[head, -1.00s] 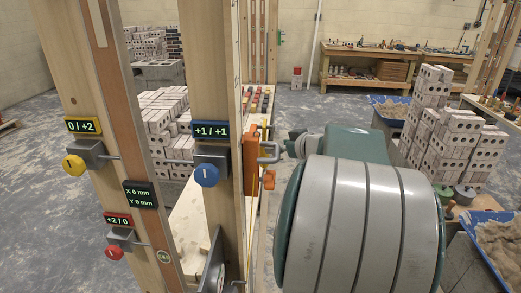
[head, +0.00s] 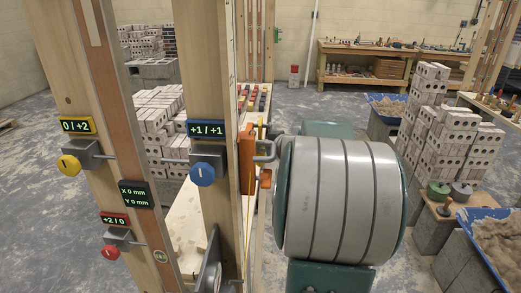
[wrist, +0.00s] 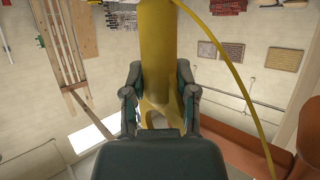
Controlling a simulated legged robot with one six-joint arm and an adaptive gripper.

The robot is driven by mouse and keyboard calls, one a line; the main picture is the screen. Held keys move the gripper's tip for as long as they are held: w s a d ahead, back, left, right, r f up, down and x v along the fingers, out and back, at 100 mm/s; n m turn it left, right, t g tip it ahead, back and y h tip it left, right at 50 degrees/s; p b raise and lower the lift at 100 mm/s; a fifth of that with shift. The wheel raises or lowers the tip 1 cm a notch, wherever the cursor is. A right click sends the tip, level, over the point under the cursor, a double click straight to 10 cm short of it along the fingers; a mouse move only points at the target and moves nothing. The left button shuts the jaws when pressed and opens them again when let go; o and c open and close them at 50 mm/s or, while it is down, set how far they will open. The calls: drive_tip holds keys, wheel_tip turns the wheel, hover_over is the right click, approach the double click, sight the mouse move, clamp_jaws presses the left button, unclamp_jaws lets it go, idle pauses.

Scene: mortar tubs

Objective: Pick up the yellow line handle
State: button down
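The yellow line handle (wrist: 160,40) fills the top middle of the wrist view. Its lower part runs down between the two fingers of my gripper (wrist: 160,78), close in front of the palm. One finger is at each side of the handle. I cannot tell whether the finger pads press on it or leave a small gap. A thin yellow line (wrist: 235,75) curves from the top down to the right. In the head view my arm hides the gripper and handle. A yellow line (head: 250,195) hangs beside the near post there.
Wooden posts with knobs and small displays (head: 206,128) stand close at the left. An orange block with a metal hook (head: 248,150) is beside my arm. Stacked bricks (head: 455,135) and a blue tub (head: 490,240) stand at the right. Grey floor is open behind.

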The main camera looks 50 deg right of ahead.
drive_tip(key=shift+r, duration=0.1)
drive_tip(key=shift+d+r, duration=0.1)
drive_tip(key=shift+r, duration=0.15)
drive_tip(key=s+d, duration=1.1)
drive_tip(key=s, duration=0.3)
drive_tip(key=shift+d, duration=0.15)
drive_tip(key=shift+s, duration=0.15)
